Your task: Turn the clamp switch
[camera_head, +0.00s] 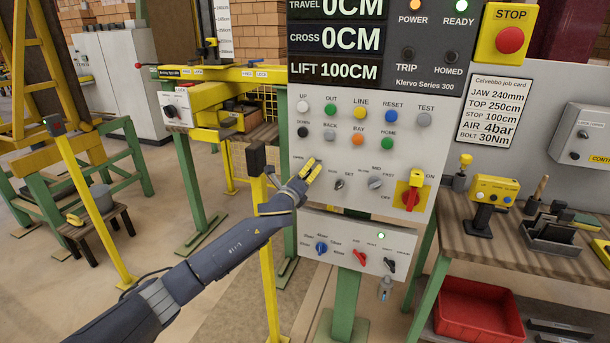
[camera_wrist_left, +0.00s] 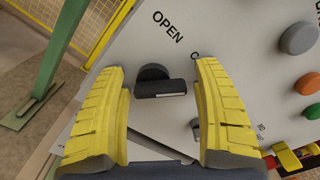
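The clamp switch is a black rotary knob (camera_wrist_left: 160,82) with a bar-shaped handle on the pale panel. In the left wrist view it sits between my fingertips, a little ahead of them, near the word OPEN; a second label is mostly hidden by a finger. The bar lies roughly level in that view. My right gripper is not in view.
Colored buttons, including an orange one (camera_head: 358,140), are above. A lower panel (camera_head: 357,240) has several knobs. A workbench (camera_head: 520,235) stands at right.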

